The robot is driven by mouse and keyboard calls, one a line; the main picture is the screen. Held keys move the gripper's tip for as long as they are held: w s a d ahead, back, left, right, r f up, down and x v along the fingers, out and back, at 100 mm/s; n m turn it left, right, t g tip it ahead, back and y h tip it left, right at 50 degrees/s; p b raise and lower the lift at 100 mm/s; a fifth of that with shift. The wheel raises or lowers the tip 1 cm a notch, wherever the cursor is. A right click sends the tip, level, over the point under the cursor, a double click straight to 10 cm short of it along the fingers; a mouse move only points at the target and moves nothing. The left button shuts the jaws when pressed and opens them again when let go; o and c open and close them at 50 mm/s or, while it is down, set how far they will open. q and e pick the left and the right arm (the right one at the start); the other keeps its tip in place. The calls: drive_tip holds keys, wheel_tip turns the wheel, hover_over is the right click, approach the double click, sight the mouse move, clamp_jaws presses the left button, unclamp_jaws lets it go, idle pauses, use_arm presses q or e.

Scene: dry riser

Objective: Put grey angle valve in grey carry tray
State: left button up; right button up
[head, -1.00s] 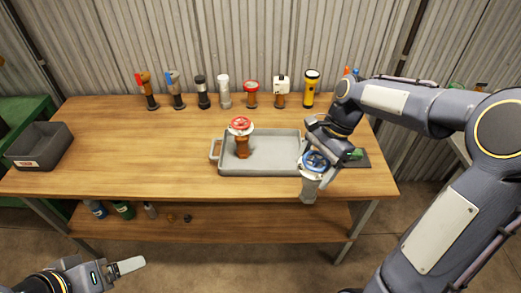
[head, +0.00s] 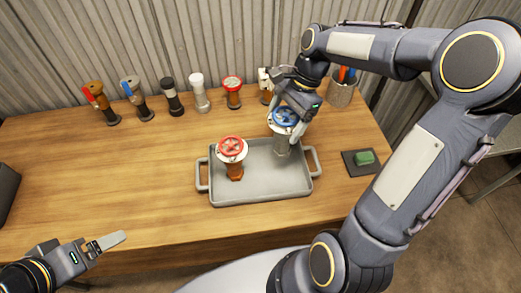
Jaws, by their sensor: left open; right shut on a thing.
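The grey angle valve (head: 282,144) has a blue handwheel on top and a grey body. My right gripper (head: 291,118) is shut on it near the top. The valve is upright over the right back part of the grey carry tray (head: 262,194); I cannot tell whether its base touches the tray floor. An orange-brown valve with a red handwheel (head: 234,165) stands in the left part of the tray. My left gripper (head: 104,245) is open and empty at the lower left, in front of the table.
Several valves and fittings stand in a row at the table's back, including a red-topped one (head: 232,90) and a white-topped one (head: 199,95). A pen cup (head: 341,91) and a dark pad with a green block (head: 364,158) are at right. The table's left middle is clear.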

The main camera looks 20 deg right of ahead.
sight(283, 144)
wheel_tip(283, 144, down, 9)
drive_tip(key=shift+r, duration=0.1)
idle(0.3)
drive_tip(key=shift+s, duration=0.1)
drive_tip(key=o, duration=1.8)
drive_tip(key=shift+f, duration=0.2)
drive_tip(key=v, duration=1.1)
drive_tip(key=shift+d+r, duration=0.1)
drive_tip(key=shift+r, duration=0.55)
drive_tip(key=s+a+n+t, duration=0.3)
drive_tip(key=s+a+n, duration=0.1)
drive_tip(key=s+n, duration=0.3)
drive_tip(key=s+a+r+n+t, duration=0.1)
drive_tip(key=s+a+n+t, duration=0.2)
drive_tip(key=s+n, duration=0.4)
drive_tip(key=shift+s+a+r+h, duration=0.25)
drive_tip(key=shift+s+a, duration=0.4)
drive_tip(key=shift+s, duration=1.15)
